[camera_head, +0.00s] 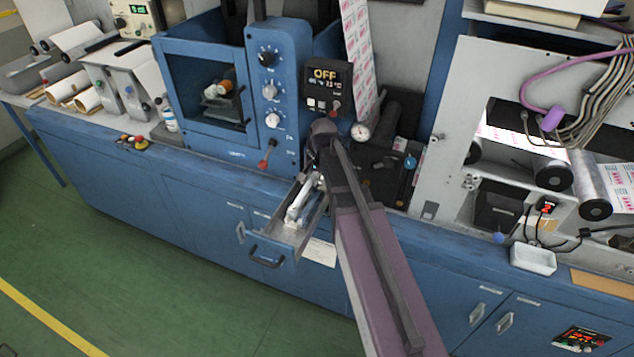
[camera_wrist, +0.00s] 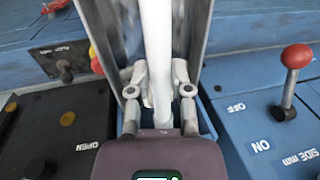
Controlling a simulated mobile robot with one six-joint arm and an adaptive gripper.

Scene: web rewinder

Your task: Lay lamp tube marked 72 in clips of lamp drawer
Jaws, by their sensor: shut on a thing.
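The lamp drawer (camera_head: 312,222) is pulled out of the blue cabinet front, with a dark handle on its face. A white lamp tube (camera_wrist: 156,35) runs lengthwise between the drawer's grey side walls (camera_wrist: 198,28) in the wrist view. In the head view a white length (camera_head: 299,203) shows inside the drawer. My gripper (camera_wrist: 158,92) is shut on the tube, one finger on each side, at the drawer's inner end. I cannot read a 72 on the tube. The clips cannot be made out, and I cannot tell whether the tube touches them.
A red-knobbed lever (camera_wrist: 296,57) on a blue ON/OFF panel stands right of my gripper. A black panel marked OPEN (camera_wrist: 70,140) is at left. A display reading OFF (camera_head: 325,74) is above the drawer. Green floor (camera_head: 150,250) in front is clear.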

